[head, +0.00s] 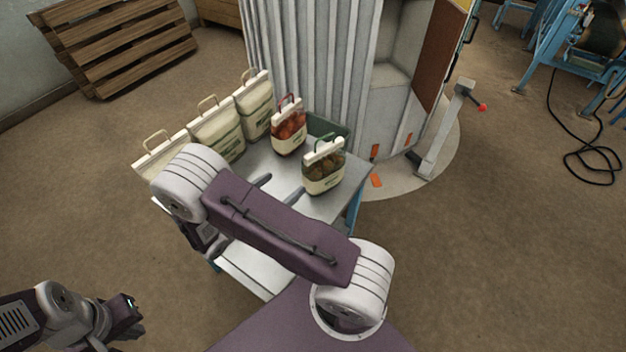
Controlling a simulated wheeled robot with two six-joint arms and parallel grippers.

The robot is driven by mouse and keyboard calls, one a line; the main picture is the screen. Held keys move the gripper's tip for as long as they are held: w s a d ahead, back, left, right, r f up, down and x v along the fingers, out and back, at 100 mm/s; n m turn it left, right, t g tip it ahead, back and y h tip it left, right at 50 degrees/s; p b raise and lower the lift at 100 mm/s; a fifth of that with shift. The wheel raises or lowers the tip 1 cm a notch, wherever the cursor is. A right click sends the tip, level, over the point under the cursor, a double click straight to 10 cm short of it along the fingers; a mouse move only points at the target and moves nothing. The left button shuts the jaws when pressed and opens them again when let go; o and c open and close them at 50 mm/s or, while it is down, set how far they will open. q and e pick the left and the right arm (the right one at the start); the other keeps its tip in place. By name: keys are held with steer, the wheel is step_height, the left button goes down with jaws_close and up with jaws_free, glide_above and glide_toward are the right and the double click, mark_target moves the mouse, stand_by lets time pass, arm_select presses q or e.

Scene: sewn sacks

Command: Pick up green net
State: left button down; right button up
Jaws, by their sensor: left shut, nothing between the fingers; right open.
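The green net (323,168) is a small sack with a dark green mesh window, a cream label band and a handle on top. It stands upright at the right end of the grey table. My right gripper (280,188) shows only as two dark fingertips past my purple arm link. They are spread apart and empty, to the left of the green net and not touching it. The rest of that gripper is hidden by my arm. My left gripper (127,309) is shut and empty at the lower left, over the floor and away from the table.
A red net sack (288,130) stands just behind the green net. Several cream sacks (217,130) line the table's left side. A green crate (328,129) sits behind the nets. A grey corrugated machine (305,55) rises at the back. Bare tabletop (262,160) lies between the sacks.

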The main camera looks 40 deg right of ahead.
mark_target(319, 162)
steer(key=w+d+f+m+g+b, duration=0.1)
steer(key=d+m+b, duration=0.1)
steer(key=d+b, duration=0.1)
steer(key=w+d+f+m+g+y+b, duration=0.1)
steer(key=w+d+g+b, duration=0.1)
steer(key=d+b, duration=0.1)
steer(key=w+d+f+m+g+b, duration=0.1)
steer(key=d+m+b, duration=0.1)
steer(key=d+b, duration=0.1)
steer(key=shift+w+d+f+m+g+y, duration=0.1)
steer(key=shift+w+f+m+g+y, duration=0.1)
steer(key=shift+m+g+y, duration=0.1)
steer(key=shift+s+r, duration=0.15)
steer(key=shift+r, duration=0.05)
steer(key=shift+d, duration=0.15)
steer(key=x, duration=0.8)
steer(key=shift+d+f+b, duration=0.2)
steer(key=shift+d+b, duration=0.1)
steer(key=shift+d, duration=0.05)
steer(key=shift+a+r, duration=0.1)
steer(key=shift+a, duration=0.05)
steer(key=c, duration=2.1)
steer(key=shift+r, duration=0.1)
